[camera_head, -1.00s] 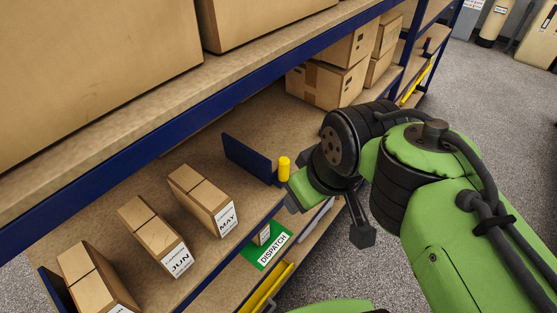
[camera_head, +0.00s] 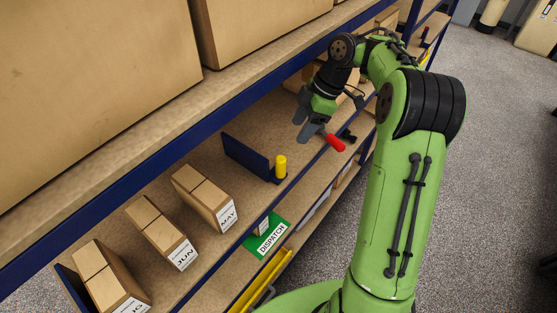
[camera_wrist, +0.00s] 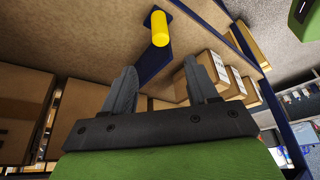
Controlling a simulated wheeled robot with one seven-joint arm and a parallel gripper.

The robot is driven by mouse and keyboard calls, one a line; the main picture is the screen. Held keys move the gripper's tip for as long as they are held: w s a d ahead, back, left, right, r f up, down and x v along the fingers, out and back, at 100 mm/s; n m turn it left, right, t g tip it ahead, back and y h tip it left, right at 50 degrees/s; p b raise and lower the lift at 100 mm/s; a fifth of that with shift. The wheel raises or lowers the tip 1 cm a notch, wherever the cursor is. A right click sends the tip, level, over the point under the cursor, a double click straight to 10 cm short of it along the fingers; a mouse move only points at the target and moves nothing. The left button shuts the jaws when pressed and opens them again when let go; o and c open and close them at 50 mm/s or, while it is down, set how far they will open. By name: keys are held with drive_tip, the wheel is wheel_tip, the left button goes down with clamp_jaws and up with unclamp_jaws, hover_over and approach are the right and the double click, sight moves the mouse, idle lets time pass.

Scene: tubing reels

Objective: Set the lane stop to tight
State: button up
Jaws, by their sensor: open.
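The lane stop appears to be the upright blue plate (camera_head: 247,157) with a yellow cylindrical knob (camera_head: 281,167) at its front end, on the middle shelf. In the wrist view the yellow knob (camera_wrist: 160,29) and blue plate (camera_wrist: 163,58) lie beyond the fingers. My gripper (camera_head: 303,124) is above the shelf, up and right of the knob and apart from it. Its grey fingers (camera_wrist: 164,82) are spread with nothing between them. No tight or loose marking is legible.
Cartons labelled MAY (camera_head: 207,197) and JUN (camera_head: 164,233) stand left of the plate, with another nearer. A green DISPATCH sign (camera_head: 266,238) is at the shelf front. A red handle (camera_head: 335,142) shows beside my gripper. The upper shelf (camera_head: 200,120) overhangs. Bare shelf surrounds the plate.

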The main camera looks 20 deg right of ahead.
sight(282, 158)
drive_tip(key=b+x, duration=0.3)
drive_tip(key=x, duration=1.2)
drive_tip(key=shift+f, duration=0.4)
drive_tip(key=shift+c, duration=0.4)
drive_tip(key=shift+a, duration=0.1)
clamp_jaws()
